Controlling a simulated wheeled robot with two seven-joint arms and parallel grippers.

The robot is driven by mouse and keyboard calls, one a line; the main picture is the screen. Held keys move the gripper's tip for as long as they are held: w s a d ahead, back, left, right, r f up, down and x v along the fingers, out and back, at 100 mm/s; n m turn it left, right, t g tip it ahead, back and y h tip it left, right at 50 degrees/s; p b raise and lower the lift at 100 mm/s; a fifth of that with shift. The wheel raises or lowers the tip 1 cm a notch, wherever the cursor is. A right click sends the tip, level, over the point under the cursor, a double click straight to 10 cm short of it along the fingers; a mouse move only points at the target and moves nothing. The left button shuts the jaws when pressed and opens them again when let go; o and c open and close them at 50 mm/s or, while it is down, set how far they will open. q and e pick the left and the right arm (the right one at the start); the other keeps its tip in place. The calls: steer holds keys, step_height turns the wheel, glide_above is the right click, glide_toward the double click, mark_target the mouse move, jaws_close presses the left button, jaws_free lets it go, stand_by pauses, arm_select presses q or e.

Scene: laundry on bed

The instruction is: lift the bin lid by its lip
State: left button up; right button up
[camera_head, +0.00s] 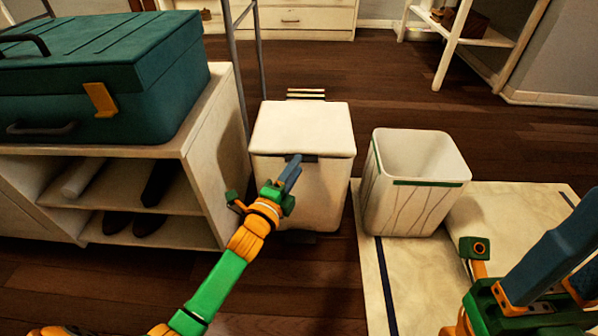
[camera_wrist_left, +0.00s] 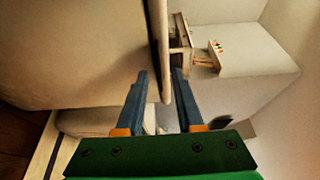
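The white bin (camera_head: 318,195) stands on the floor in the middle of the head view. Its flat lid (camera_head: 302,128) looks closed, with a lip along the front edge. My left gripper (camera_head: 293,172) is at the middle of this front edge. In the left wrist view my left gripper (camera_wrist_left: 160,72) has its two blue fingers apart, with the thin lid edge (camera_wrist_left: 159,45) running between them. I cannot tell whether either finger touches it. My right gripper (camera_head: 560,262) is at the lower right, away from the bin; its fingertips are partly cut off.
A shelf unit (camera_head: 218,125) bearing a teal case (camera_head: 160,80) stands close on the left. A thin metal frame (camera_head: 236,60) rises behind. Dark floor is clear in front.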

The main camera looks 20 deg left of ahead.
arm_select(q)
steer(key=shift+w+d, duration=0.1)
steer(key=shift+w, duration=0.7)
jaws_close()
stand_by(0.9)
